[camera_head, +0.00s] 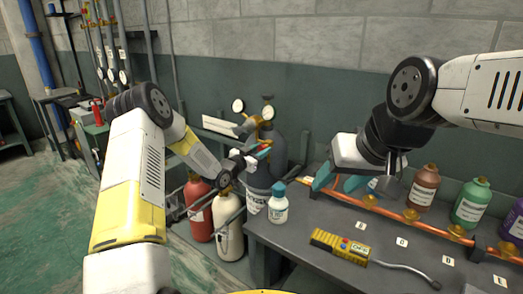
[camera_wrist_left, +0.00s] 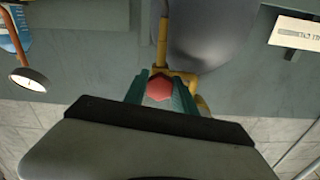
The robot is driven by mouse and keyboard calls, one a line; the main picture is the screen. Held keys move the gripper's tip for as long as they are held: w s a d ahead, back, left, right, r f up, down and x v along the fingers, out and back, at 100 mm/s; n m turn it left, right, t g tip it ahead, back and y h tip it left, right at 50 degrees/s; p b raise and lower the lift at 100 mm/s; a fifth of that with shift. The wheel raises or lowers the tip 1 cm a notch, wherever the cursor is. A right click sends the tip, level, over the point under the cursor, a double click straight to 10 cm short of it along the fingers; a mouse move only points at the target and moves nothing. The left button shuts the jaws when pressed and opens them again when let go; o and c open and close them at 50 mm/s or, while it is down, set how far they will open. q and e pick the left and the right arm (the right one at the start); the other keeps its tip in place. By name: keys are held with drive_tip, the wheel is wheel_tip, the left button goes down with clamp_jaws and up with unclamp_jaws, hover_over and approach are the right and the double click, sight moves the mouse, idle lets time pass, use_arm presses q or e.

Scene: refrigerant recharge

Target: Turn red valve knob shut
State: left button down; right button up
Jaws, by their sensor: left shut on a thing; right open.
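The red valve knob (camera_wrist_left: 159,88) sits between the two teal fingers of my left gripper (camera_wrist_left: 159,95) in the left wrist view, which are shut on it. In the head view the left gripper (camera_head: 262,154) reaches the valve in front of the tall grey cylinder (camera_head: 276,150), and little of the knob shows there. Yellow brass valve fittings (camera_wrist_left: 163,50) lead from the knob toward the cylinder. My right gripper (camera_head: 338,180) is open with teal fingers over the bench, near the copper pipe.
Red (camera_head: 197,212) and cream (camera_head: 228,228) cylinders stand below my left arm. Gauges (camera_head: 238,106) rise beside the valve.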

use_arm(q)
drive_tip(key=shift+f+m, duration=0.1)
drive_tip(key=shift+m, duration=0.2)
idle(0.4)
drive_tip(key=c, duration=1)
unclamp_jaws()
drive_tip(key=shift+v, duration=3.95)
